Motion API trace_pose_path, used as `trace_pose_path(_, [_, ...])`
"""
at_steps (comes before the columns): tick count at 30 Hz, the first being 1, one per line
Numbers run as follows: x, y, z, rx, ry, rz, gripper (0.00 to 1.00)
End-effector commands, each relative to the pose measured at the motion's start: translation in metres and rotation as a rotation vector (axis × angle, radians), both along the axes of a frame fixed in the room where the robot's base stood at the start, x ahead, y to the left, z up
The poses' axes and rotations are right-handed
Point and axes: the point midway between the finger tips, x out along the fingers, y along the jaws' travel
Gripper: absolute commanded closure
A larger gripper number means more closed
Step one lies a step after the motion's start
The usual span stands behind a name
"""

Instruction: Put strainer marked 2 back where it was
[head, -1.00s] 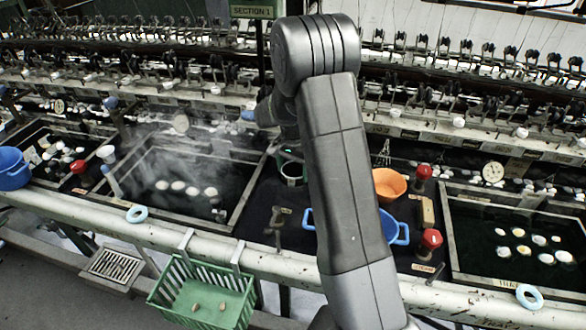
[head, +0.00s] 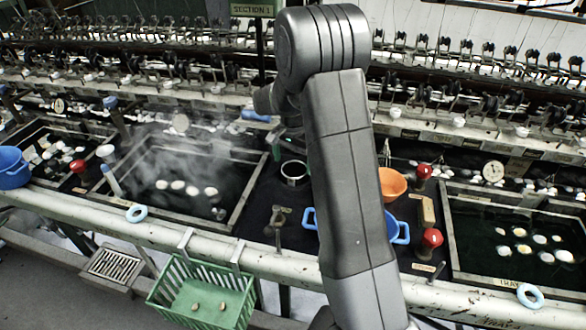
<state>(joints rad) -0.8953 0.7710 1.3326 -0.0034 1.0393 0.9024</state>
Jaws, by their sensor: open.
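No mark 2 can be read on anything, so I cannot tell for sure which thing is the strainer. A small round dark vessel with a pale metal rim (head: 294,173) stands upright on the dark worktop between the two basins. My gripper (head: 292,146) is small and dark, partly hidden by my arm, above and behind that vessel. It is open and apart from the vessel, with nothing seen in it. A blue basin (head: 401,232) and an orange bowl (head: 391,183) stand right of my arm, the blue one partly hidden by it.
A steaming basin (head: 232,222) with white cocoons lies left, another basin (head: 452,240) right. Red-topped knobs (head: 431,238) stand near the right basin. A green basket (head: 240,312) hangs from the front rail (head: 90,213). Reeling machinery runs along the back.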

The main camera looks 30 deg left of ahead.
Motion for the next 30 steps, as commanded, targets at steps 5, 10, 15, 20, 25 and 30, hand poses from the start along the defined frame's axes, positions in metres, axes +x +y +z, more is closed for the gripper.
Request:
trace_pose_path(5, [0.000,0.001,0.041,0.005,-0.004,0.000,0.08])
trace_pose_path(10, [0.000,0.001,0.070,0.003,-0.002,0.000,0.08])
trace_pose_path(15, [0.000,0.000,0.083,0.000,0.000,0.000,0.08])
trace_pose_path(20, [0.000,0.000,0.086,0.000,0.000,0.000,0.08])
trace_pose_path(25, [0.000,0.000,0.086,0.000,0.000,0.000,0.08])
trace_pose_path(30, [0.000,0.000,0.086,0.000,0.000,0.000,0.08])
